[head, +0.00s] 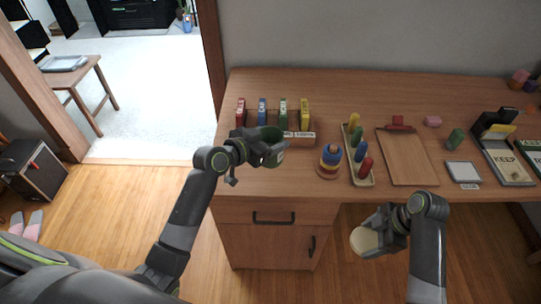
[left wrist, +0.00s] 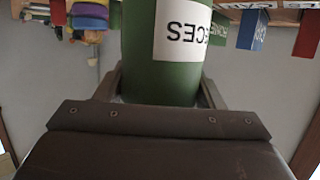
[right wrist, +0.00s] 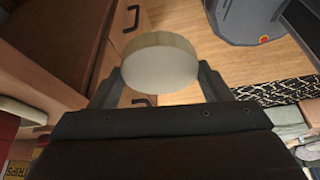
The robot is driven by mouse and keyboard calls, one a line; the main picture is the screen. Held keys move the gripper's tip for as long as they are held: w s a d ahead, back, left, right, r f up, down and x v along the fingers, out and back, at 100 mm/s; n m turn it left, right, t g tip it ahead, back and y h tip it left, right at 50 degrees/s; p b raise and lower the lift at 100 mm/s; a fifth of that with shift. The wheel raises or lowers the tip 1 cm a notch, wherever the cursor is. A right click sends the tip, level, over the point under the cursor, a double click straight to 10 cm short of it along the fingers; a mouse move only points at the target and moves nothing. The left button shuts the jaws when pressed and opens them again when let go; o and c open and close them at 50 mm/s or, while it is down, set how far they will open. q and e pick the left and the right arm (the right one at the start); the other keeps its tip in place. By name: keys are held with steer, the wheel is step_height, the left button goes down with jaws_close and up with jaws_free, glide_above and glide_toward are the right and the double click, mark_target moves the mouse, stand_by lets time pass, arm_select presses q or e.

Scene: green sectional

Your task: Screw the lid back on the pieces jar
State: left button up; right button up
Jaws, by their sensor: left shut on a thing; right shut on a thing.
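The green pieces jar (head: 272,148) is at the left part of the desk, near its front edge. My left gripper (head: 268,152) is shut on it. In the left wrist view the jar (left wrist: 165,75) stands between the fingers, its white label reading "ECES" upside down. The cream round lid (head: 366,242) is held by my right gripper (head: 378,236) in front of the desk, below the desktop and well to the right of the jar. In the right wrist view the lid (right wrist: 160,62) sits between the fingertips, seen at a slant. Whether the jar touches the desk is hard to tell.
On the desk (head: 350,90) stand several coloured boxes (head: 262,112), a ring stacker (head: 329,162), a tray of coloured pegs (head: 357,150), a clipboard (head: 407,157) and a "KEEP" box (head: 508,160) at the right. Drawers (head: 272,216) lie below the desktop. Floor in front is clear.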

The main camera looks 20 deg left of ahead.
arm_select(q)
steer(key=shift+f, duration=0.65)
steer(key=shift+f, duration=1.85)
steer(key=shift+f+b, duration=0.15)
steer(key=shift+b, duration=0.2)
steer(key=o, duration=1.4)
